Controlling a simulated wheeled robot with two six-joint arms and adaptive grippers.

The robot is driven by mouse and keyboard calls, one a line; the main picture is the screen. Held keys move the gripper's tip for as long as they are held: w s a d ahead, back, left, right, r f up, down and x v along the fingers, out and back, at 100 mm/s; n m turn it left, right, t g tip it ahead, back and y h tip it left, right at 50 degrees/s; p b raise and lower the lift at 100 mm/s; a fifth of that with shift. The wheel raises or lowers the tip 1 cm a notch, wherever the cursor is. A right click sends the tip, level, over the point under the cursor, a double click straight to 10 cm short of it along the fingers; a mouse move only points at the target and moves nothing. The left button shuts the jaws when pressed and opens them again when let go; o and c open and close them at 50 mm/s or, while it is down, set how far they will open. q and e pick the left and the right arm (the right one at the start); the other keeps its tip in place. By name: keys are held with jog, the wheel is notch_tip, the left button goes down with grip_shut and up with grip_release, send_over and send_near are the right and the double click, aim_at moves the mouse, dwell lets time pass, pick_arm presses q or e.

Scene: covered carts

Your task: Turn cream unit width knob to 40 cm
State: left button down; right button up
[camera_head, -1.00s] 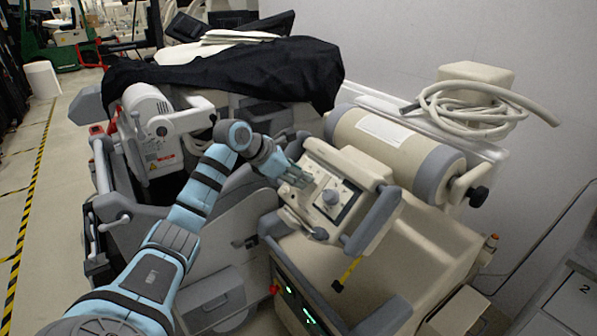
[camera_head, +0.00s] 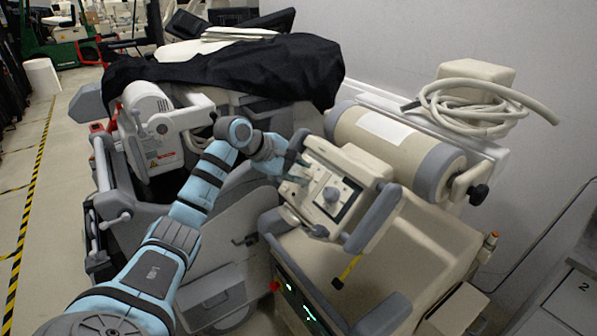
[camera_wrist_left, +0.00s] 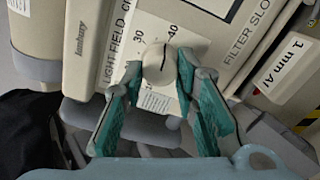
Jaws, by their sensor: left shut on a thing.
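The cream unit (camera_head: 345,165) is a tilted cream control head with grey handles and a panel facing my left arm. In the left wrist view, a round cream knob (camera_wrist_left: 158,64) with a dark pointer line sits on a white scale; the line points up toward the side where 40 is printed. My left gripper (camera_wrist_left: 159,70) has its teal fingers on both sides of this knob, shut on it. In the head view the left gripper (camera_head: 302,172) is at the panel's left edge and hides part of it. My right gripper is not in view.
A cream cylinder (camera_head: 385,140) and a coiled pale hose (camera_head: 480,105) lie behind the unit. A black cloth (camera_head: 235,72) covers the cart at the back. A white-grey machine (camera_head: 150,125) stands left of my arm. Open floor lies far left.

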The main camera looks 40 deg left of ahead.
pick_arm(q)
jog(key=shift+m, duration=0.6)
jog(key=c, duration=1.3)
grip_release()
jog(key=shift+s+a+r, duration=0.1)
jog(key=shift+s+r, duration=0.15)
jog(key=shift+r, duration=0.1)
jog(key=v, duration=1.1)
jog(key=shift+s, duration=0.1)
